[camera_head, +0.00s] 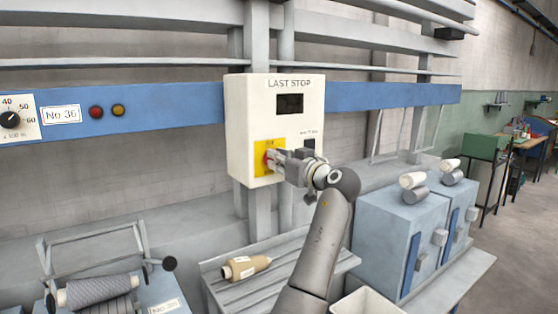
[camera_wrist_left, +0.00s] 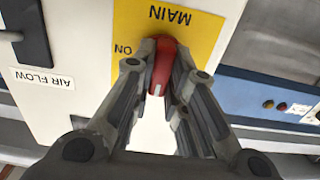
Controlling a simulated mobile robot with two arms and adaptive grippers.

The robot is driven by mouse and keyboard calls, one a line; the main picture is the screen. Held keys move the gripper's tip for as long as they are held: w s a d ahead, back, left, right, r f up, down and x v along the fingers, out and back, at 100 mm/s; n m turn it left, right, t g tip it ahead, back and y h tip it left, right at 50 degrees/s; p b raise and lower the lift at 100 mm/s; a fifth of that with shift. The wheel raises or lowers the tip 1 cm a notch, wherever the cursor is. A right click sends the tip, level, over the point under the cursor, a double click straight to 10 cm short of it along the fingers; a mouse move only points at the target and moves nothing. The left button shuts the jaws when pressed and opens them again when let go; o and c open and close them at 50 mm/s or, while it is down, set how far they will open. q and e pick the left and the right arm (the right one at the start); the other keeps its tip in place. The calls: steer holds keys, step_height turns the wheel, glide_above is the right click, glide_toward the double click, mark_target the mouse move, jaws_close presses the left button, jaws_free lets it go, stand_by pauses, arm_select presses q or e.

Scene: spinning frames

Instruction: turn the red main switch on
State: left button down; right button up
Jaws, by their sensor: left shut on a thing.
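The red main switch (camera_wrist_left: 163,64) is a knob on a yellow plate (camera_wrist_left: 205,35) marked MAIN, shown upside down in the left wrist view. A white mark is at the knob's lower end there, and the word ON is to its left. My left gripper (camera_wrist_left: 160,78) is shut on the knob, one finger on each side. In the head view the left gripper (camera_head: 275,159) reaches the yellow plate (camera_head: 259,152) on the white LAST STOP box (camera_head: 236,125) and hides most of the knob. My right gripper is out of view.
A black switch (camera_wrist_left: 28,35) labelled AIR FLOW is on the same box. A blue rail (camera_head: 165,103) with red and amber lamps runs behind. Below are a tan bobbin (camera_head: 245,267) on a slatted shelf and blue-grey cabinets (camera_head: 385,225) at right.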

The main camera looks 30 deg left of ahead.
arm_select(q)
steer(key=shift+m, duration=0.3)
steer(key=shift+w+d+f+m+p, duration=0.1)
steer(key=shift+m+p, duration=1.7)
steer(key=shift+m, duration=2.55)
steer(key=shift+w+m+p, duration=0.1)
steer(key=shift+m+p, duration=1.65)
steer(key=shift+m, duration=2.6)
steer(key=c, duration=1.4)
jaws_free()
steer(key=shift+f, duration=0.1)
steer(key=shift+c, duration=0.2)
steer(key=v, duration=1.2)
